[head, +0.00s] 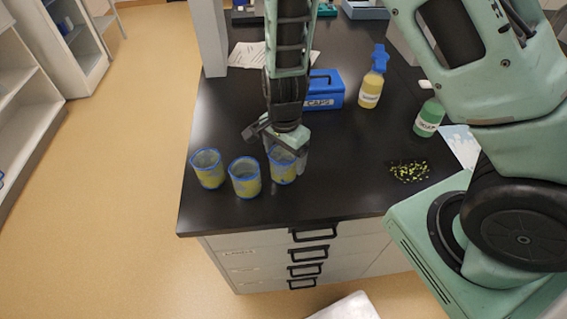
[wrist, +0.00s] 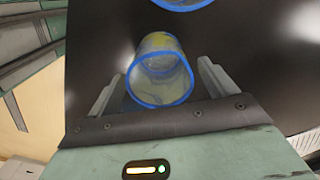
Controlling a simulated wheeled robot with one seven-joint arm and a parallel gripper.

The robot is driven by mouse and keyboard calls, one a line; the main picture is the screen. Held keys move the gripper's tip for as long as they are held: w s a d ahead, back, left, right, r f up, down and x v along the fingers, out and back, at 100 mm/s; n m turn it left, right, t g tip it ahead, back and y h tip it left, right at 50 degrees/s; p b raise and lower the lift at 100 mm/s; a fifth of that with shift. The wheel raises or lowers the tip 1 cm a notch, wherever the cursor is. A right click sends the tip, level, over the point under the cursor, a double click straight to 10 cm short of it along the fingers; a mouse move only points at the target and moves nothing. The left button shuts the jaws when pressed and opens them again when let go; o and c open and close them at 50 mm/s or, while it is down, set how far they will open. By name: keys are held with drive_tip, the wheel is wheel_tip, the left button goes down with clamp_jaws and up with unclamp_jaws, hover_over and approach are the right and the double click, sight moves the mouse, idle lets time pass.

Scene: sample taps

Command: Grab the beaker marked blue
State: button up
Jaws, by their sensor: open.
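Three clear beakers with blue rims and yellowish markings stand upright in a row near the front left of the black bench: a left one (head: 208,170), a middle one (head: 245,179) and a right one (head: 282,172). I cannot read which is marked blue. My gripper (head: 286,158) points down at the right beaker. In the wrist view, its open fingers (wrist: 158,72) lie on both sides of one beaker (wrist: 161,62), with a gap visible on each side. Part of another blue rim (wrist: 182,4) shows at the top edge there.
Behind on the bench (head: 340,195) are a blue box labelled CAPS (head: 323,90), a yellow bottle with a blue top (head: 372,80) and papers (head: 250,55). A green bottle (head: 429,117) and yellow-green bits (head: 409,172) lie to the right. A pale post (head: 208,35) stands back left.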

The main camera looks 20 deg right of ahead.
drive_tip(key=shift+f, duration=1.05)
drive_tip(key=c, duration=1)
